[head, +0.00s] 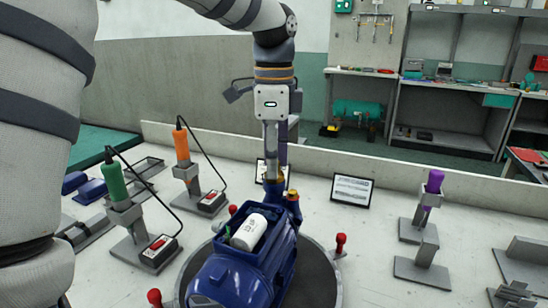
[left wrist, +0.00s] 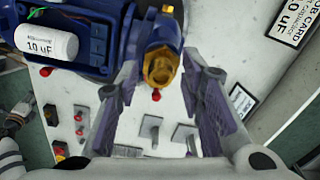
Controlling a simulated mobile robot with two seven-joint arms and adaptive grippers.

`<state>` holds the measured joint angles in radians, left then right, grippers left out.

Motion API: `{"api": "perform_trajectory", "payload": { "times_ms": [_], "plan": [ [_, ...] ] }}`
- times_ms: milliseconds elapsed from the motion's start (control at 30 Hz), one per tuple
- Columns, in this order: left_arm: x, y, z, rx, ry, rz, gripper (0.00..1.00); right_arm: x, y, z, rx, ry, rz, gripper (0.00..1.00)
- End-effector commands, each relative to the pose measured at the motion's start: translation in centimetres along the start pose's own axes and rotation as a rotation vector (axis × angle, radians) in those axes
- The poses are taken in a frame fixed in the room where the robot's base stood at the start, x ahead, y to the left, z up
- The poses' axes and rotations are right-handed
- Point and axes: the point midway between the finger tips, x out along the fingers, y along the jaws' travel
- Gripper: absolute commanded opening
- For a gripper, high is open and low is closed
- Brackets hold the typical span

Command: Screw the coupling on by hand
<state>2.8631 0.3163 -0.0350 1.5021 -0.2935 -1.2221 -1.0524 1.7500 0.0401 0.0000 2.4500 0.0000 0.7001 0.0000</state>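A blue pump (head: 245,265) sits on a dark round turntable in the head view. A brass coupling (left wrist: 160,66) shows at a blue port of the pump in the left wrist view. My left gripper (head: 275,178) points down over the pump's ports in the head view, partly hiding them. In the left wrist view its two fingers stand apart on either side of the coupling, with a gap visible at each side. I cannot tell how far the coupling is threaded. My right gripper is not in view.
A white capacitor (head: 249,231) lies in the pump's open box. Green (head: 115,180) and orange (head: 181,148) corded tools stand on the left, and a purple tool (head: 432,185) on the right. Red knobs ring the turntable (head: 322,285). A job card (head: 352,190) stands behind.

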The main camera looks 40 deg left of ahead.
Motion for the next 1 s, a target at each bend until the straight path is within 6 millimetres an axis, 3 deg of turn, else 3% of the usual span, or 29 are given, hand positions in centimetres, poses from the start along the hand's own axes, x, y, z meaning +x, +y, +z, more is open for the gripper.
{"api": "perform_trajectory", "payload": {
  "times_ms": [167,333,567,733,1000],
  "plan": [
    [0.02,-0.01,0.01,-0.014,-0.001,0.0,0.35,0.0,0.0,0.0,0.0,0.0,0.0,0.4],
    [0.02,-0.02,0.01,-0.282,-0.003,-0.002,0.35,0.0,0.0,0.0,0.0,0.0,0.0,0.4],
    [0.03,-0.01,0.0,-0.306,-0.001,0.0,0.35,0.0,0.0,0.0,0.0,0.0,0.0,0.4],
    [0.03,0.01,-0.02,-0.574,-0.003,-0.001,0.35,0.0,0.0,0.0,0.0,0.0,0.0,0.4],
    [0.03,-0.03,-0.04,-0.596,-0.001,0.0,0.35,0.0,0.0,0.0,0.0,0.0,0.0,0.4]
  ]
}}
